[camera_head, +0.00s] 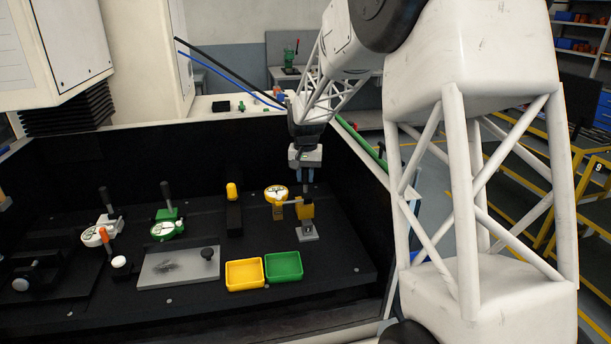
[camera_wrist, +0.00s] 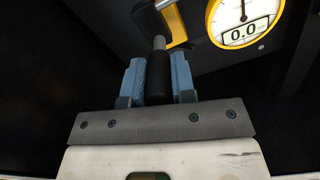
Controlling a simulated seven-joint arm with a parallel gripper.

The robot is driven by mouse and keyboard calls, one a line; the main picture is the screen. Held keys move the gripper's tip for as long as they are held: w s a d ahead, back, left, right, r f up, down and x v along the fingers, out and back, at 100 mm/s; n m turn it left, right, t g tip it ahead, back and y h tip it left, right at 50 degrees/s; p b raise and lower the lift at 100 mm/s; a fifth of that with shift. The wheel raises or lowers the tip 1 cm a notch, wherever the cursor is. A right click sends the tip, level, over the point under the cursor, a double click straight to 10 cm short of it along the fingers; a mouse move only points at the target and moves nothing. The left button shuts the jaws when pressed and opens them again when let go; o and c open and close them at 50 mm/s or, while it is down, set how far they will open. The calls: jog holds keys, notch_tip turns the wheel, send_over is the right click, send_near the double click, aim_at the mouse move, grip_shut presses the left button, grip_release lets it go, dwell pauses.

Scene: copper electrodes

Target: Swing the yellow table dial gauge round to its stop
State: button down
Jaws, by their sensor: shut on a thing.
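The yellow table dial gauge (camera_head: 276,195) is at the right of the black table, its round white face carried on an arm from a yellow block (camera_head: 305,208) on a post with a grey base (camera_head: 307,232). In the wrist view the yellow-rimmed dial (camera_wrist: 245,20) reads 0.0 at upper right. My gripper (camera_head: 306,174) is above the yellow block. In the wrist view its blue fingers (camera_wrist: 158,80) are shut on a black cylindrical grip (camera_wrist: 159,78) on a metal rod. The lower part of the grip is partly hidden by my gripper.
A yellow tray (camera_head: 245,288) and a green tray (camera_head: 283,280) sit in front of the gauge. A black block with a yellow top (camera_head: 232,192) stands to its left. A green gauge (camera_head: 166,231) and a grey plate (camera_head: 180,267) are farther left. A dark wall rises behind and right.

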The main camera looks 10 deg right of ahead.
jog(key=shift+n, duration=0.4)
jog(key=n, duration=0.8)
jog(key=shift+n, duration=0.3)
jog(key=n, duration=0.4)
jog(key=shift+n, duration=0.3)
jog(key=shift+a+n, duration=0.1)
jog(key=shift+n, duration=1.9)
jog(key=c, duration=0.9)
grip_release()
jog(key=shift+c, duration=0.2)
jog(key=shift+r, duration=0.1)
